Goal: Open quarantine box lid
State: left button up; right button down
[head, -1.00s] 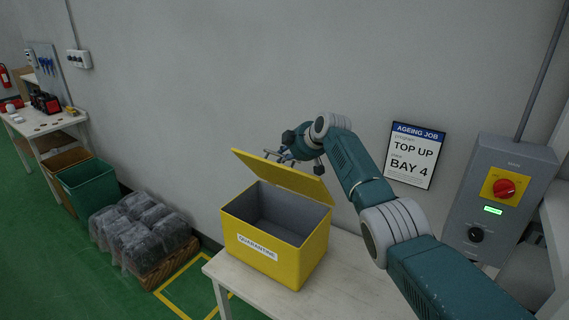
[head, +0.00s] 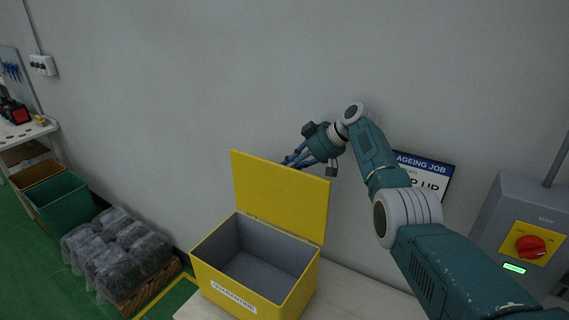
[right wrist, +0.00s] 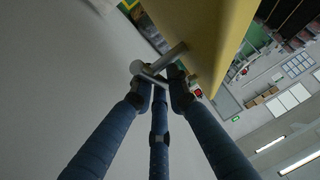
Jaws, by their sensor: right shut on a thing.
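The yellow quarantine box (head: 301,288) stands on a pale table, with a "QUARANTINE" label on its front. Its grey interior is visible and looks empty. The lid (head: 280,195) stands about upright along the box's back edge; it also shows in the right wrist view (right wrist: 210,40). My right gripper (head: 290,161) is behind the lid near its top edge. In the right wrist view, its dark blue fingers (right wrist: 160,82) close around the grey bar handle (right wrist: 174,55) on the lid's outer face. The lid partly hides the fingertips in the head view. My left gripper is not in view.
The grey wall (head: 180,90) is close behind the lid and my right arm. A grey switch box (head: 500,225) with a red knob and a sign (head: 428,172) are at right.

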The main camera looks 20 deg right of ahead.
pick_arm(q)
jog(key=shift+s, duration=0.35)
pick_arm(e)
jog(key=shift+s+a+f, duration=0.15)
jog(key=shift+s+f, duration=0.05)
jog(key=c, duration=1.9)
grip_release()
jog(key=shift+c, duration=0.2)
jog(key=shift+w, duration=0.15)
jog(key=shift+r, duration=0.2)
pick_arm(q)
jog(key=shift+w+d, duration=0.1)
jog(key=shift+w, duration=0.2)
pick_arm(e)
jog(key=v, duration=1.1)
jog(key=shift+d+r, duration=0.2)
jog(key=shift+d, duration=0.15)
